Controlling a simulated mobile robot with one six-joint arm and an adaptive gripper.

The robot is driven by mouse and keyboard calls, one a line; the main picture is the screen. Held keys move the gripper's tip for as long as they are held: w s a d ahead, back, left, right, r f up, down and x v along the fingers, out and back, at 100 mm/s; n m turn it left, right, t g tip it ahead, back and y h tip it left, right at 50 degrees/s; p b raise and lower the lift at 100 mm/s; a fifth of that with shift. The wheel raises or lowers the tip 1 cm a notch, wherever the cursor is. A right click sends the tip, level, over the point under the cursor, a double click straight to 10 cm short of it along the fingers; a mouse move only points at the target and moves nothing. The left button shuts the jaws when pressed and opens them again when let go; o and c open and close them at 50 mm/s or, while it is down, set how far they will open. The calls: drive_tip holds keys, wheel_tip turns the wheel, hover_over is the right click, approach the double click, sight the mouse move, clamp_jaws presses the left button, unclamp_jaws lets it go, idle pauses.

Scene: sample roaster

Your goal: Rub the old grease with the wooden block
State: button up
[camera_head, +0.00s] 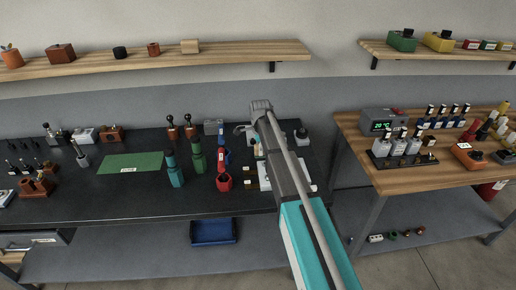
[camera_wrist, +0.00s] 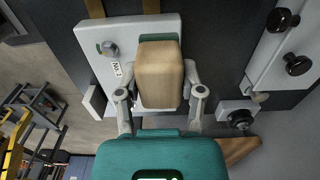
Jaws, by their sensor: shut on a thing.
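My gripper (camera_wrist: 160,98) is shut on the wooden block (camera_wrist: 160,75), with one finger on each side of it. The block is pale wood and lies over a white plate (camera_wrist: 96,45) with a "No.1" label and a metal knob. Dark green shows along the block's far edge (camera_wrist: 158,37); I cannot tell what it belongs to. I cannot tell whether the block touches the plate. I cannot make out the old grease. In the head view, my arm hides the block and much of the white plate (camera_head: 264,182).
A dark bench (camera_head: 110,205) holds a green mat (camera_head: 130,163), a teal bottle (camera_head: 174,170), a green bottle (camera_head: 197,157) and a red bottle (camera_head: 224,181) left of the arm. A wooden table (camera_head: 385,185) stands at right. In the wrist view, black knobs (camera_wrist: 298,64) stand at right.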

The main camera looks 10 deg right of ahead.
sight(260, 165)
wheel_tip(260, 165, down, 6)
drive_tip(key=b, duration=0.5)
drive_tip(key=shift+d+r, duration=0.4)
drive_tip(key=shift+d, duration=3.5)
drive_tip(key=shift+a, duration=3.15)
drive_tip(key=shift+a+p, duration=0.3)
drive_tip(key=shift+a, duration=0.55)
drive_tip(key=shift+r+p, duration=0.65)
wheel_tip(260, 165, up, 6)
drive_tip(key=p, duration=0.6)
drive_tip(key=shift+d+r, duration=0.1)
